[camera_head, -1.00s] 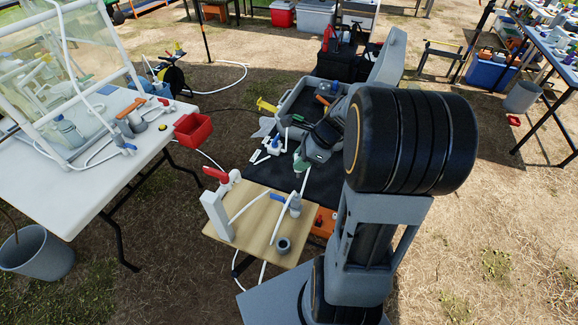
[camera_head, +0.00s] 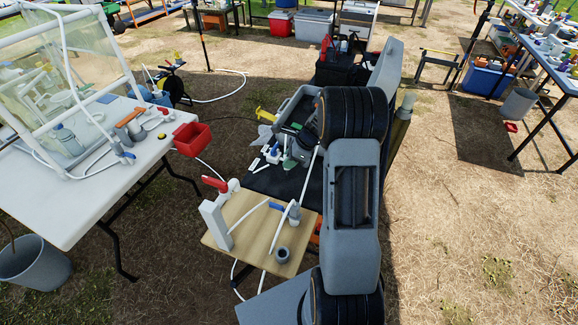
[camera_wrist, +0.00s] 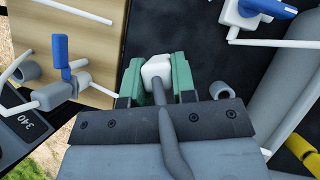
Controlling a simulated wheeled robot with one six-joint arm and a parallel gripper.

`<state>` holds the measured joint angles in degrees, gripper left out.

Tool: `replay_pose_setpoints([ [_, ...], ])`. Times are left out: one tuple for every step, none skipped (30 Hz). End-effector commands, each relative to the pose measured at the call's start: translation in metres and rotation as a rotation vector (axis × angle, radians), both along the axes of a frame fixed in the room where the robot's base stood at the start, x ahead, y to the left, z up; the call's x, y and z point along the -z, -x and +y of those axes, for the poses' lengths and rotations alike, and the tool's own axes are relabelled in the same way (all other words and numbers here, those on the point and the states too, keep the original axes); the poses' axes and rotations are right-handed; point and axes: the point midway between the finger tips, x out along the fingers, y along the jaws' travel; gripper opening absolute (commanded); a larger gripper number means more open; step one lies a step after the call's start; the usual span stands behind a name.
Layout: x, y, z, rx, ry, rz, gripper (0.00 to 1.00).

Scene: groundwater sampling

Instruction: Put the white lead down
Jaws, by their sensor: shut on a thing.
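My gripper (camera_wrist: 158,78) has green-tipped fingers, shut on the white end of a lead (camera_wrist: 157,69) in the wrist view. The lead's cable runs from there back toward the wrist camera and looks grey in shade. The gripper is over a black mat (camera_wrist: 205,45), beside the wooden board (camera_wrist: 105,38). In the head view the black mat (camera_head: 262,181) lies behind the board (camera_head: 247,240). A pale line (camera_head: 309,172) runs from my arm down toward the board. My arm hides much of the gripper there, and the lead's end cannot be made out.
An open grey case (camera_head: 285,117) is behind the mat. A white table (camera_head: 85,190) stands left.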

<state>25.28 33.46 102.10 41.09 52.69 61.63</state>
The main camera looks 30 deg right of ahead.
Motion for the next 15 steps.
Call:
replay_pose_setpoints([
  [0.008,0.0,0.0,0.0,-0.002,0.003,0.03],
  [0.012,0.0,0.0,0.0,-0.002,0.003,0.03],
  [0.017,0.0,0.0,0.0,-0.002,0.003,0.03],
  [0.021,0.0,0.0,0.001,-0.003,0.003,0.03],
  [0.025,0.0,0.0,0.001,-0.003,0.003,0.03],
  [0.029,0.0,0.0,0.0,-0.001,0.002,0.03],
  [0.03,0.0,0.0,-0.001,0.0,0.001,0.03],
  [0.031,0.0,0.0,0.0,0.0,0.0,0.03],
  [0.031,0.0,0.0,0.0,0.0,0.0,0.03],
  [0.03,0.0,0.0,0.0,0.001,-0.001,0.03],
  [0.03,0.0,0.0,0.0,0.001,-0.001,0.03],
  [0.03,0.0,0.0,0.001,0.0,-0.001,0.03],
  [0.03,0.0,0.0,0.0,0.0,0.0,0.03],
  [0.03,0.0,0.0,0.0,0.0,0.0,0.03],
  [0.031,0.0,0.0,0.0,0.0,0.0,0.03],
])
